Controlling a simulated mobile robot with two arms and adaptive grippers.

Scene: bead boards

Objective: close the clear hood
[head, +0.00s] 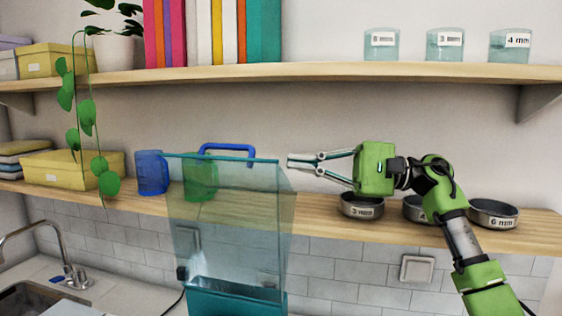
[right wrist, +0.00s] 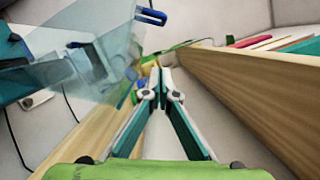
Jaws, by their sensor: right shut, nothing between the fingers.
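The clear hood (head: 240,225) is a see-through, bluish box-like cover with a teal top edge, standing tall above a teal base (head: 240,302). It looks raised. In the right wrist view, its clear panes (right wrist: 95,45) fill the upper left. My right gripper (head: 290,163) is shut and empty, just right of the hood's top right corner, pointing left. Whether it touches the hood I cannot tell. Its closed fingertips also show in the right wrist view (right wrist: 159,72). My left gripper is not in view.
Behind the hood, a lower shelf (head: 330,225) holds a blue mug (head: 151,172), a green item and several dark tins (head: 361,205). An upper shelf (head: 320,71) holds books and labelled clear jars (head: 445,44). A sink (head: 30,297) is at lower left.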

